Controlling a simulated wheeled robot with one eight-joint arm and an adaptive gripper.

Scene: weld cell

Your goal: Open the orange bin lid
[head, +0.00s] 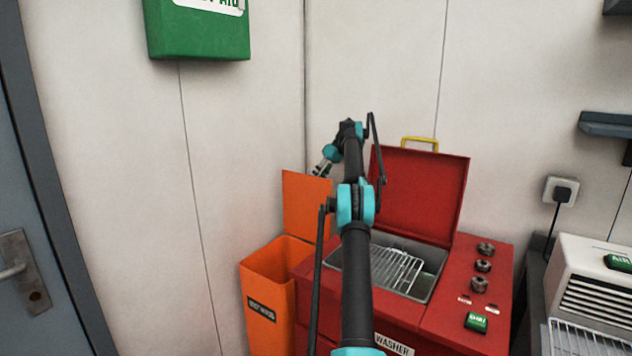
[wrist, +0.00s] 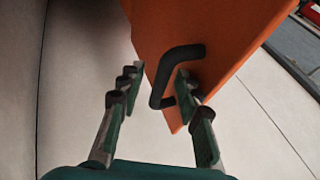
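The orange bin (head: 268,318) stands left of the red washer in the head view. Its orange lid (head: 302,205) is raised and stands roughly upright at the back, so the bin's opening shows. In the wrist view the lid (wrist: 215,45) fills the upper middle, with a black bar handle (wrist: 158,88) on its face. My gripper (head: 322,168) is near the lid's top edge in the head view. In the wrist view its green-grey fingers (wrist: 158,78) are spread apart, with the handle between them, closer to the right finger. I cannot tell whether they touch.
The red washer (head: 460,315) stands right of the bin, its red lid (head: 418,190) also raised and a wire rack (head: 395,268) in its basin. A wall runs close behind. A green first aid box (head: 198,30) hangs above left. A grey door (head: 40,230) is at far left.

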